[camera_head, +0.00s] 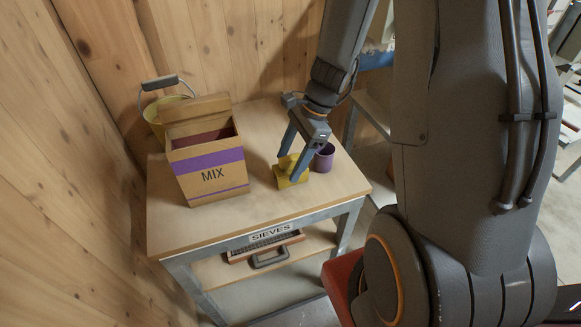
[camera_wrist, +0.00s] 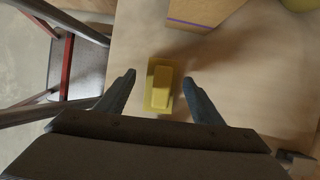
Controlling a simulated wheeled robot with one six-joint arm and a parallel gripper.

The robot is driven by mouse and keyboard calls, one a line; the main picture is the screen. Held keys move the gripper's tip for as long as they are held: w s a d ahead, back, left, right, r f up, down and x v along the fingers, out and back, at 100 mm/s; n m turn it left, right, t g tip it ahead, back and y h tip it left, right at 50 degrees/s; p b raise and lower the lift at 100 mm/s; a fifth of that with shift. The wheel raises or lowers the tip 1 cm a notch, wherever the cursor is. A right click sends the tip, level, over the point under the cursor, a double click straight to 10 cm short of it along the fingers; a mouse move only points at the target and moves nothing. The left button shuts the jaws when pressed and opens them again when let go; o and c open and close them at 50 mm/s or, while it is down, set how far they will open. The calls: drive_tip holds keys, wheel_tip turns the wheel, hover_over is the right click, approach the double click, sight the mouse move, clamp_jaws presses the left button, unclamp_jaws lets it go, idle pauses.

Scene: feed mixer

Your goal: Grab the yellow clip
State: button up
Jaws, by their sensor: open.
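The yellow clip (camera_head: 291,180) stands on the wooden tabletop (camera_head: 222,222), right of the middle. In the wrist view the yellow clip (camera_wrist: 160,85) lies between the two fingers, a little beyond the middle of the gap. My gripper (camera_head: 289,170) points down over it, with a finger on either side. It also shows in the wrist view (camera_wrist: 158,82), open, with space between each finger and the clip. The fingers partly hide the clip in the head view.
A purple cup (camera_head: 323,157) stands just right of the clip. An open box marked MIX (camera_head: 212,178) and a yellow bucket (camera_head: 153,112) stand to the left. A sieve (camera_head: 265,247) lies on the shelf below. The front of the tabletop is clear.

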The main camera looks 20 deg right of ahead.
sight(285, 169)
drive_tip(key=shift+x, duration=1.8)
drive_tip(key=shift+w, duration=0.15)
drive_tip(key=shift+c, duration=0.2)
drive_tip(key=c, duration=1.1)
drive_tip(key=shift+r, duration=0.15)
